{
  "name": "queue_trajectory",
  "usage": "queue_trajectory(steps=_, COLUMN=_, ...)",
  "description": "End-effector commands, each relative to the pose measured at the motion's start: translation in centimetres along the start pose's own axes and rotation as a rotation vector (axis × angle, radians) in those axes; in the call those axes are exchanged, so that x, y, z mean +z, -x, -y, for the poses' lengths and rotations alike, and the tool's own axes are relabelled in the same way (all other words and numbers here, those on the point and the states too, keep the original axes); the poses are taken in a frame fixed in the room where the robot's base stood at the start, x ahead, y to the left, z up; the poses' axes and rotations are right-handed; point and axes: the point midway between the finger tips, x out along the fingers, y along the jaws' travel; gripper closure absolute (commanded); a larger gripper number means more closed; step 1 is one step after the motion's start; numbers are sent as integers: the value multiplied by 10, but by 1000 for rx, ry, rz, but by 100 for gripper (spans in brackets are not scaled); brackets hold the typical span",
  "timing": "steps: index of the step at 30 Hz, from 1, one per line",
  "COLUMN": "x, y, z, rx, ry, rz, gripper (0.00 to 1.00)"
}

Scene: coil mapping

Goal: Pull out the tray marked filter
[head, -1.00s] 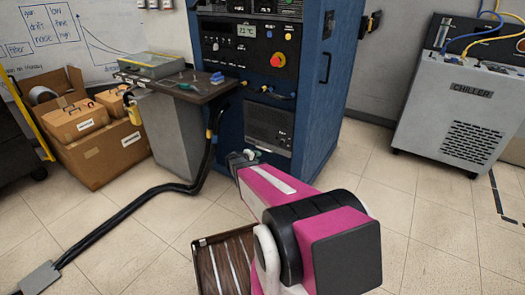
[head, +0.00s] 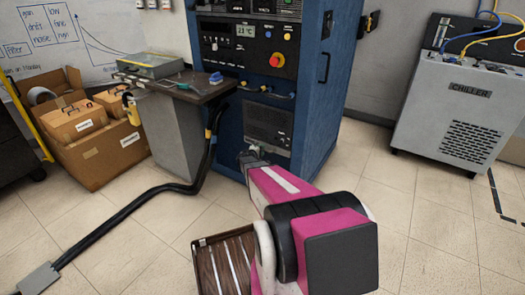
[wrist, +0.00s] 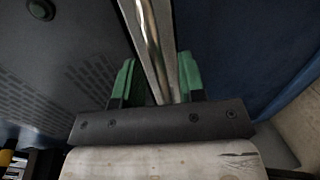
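The blue cabinet (head: 322,110) stands in the head view with a dark vented panel (head: 268,125) low on its front. No mark reading filter is legible, so I cannot tell for certain which part is the tray. My gripper (head: 250,156) is at the cabinet's lower front, just below and left of that panel; it is small and partly hidden by my arm. In the wrist view my gripper (wrist: 157,80) has its two green fingers apart. A shiny metal bar (wrist: 150,35) runs between them; contact is unclear. A grey perforated panel (wrist: 60,70) lies left of the bar.
A black hose (head: 150,193) runs across the floor to the cabinet. A side bench (head: 185,90) with small items and cardboard boxes (head: 105,145) stand at left. The grey chiller (head: 455,110) stands at right. Tiled floor between chiller and cabinet is clear.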

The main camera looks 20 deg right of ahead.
Motion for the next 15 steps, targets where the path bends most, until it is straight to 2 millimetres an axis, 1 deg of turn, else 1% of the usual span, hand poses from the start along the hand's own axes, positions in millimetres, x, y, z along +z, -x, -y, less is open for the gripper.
queue_trajectory(steps=1, x=-1, y=-6, z=0, rx=0, ry=0, rz=1, gripper=63)
queue_trajectory(steps=4, x=0, y=-12, z=0, rx=1, ry=0, rz=1, gripper=63)
queue_trajectory(steps=14, x=1, y=-15, z=0, rx=0, ry=0, rz=1, gripper=63)
queue_trajectory(steps=15, x=1, y=-15, z=0, rx=0, ry=0, rz=1, gripper=70)
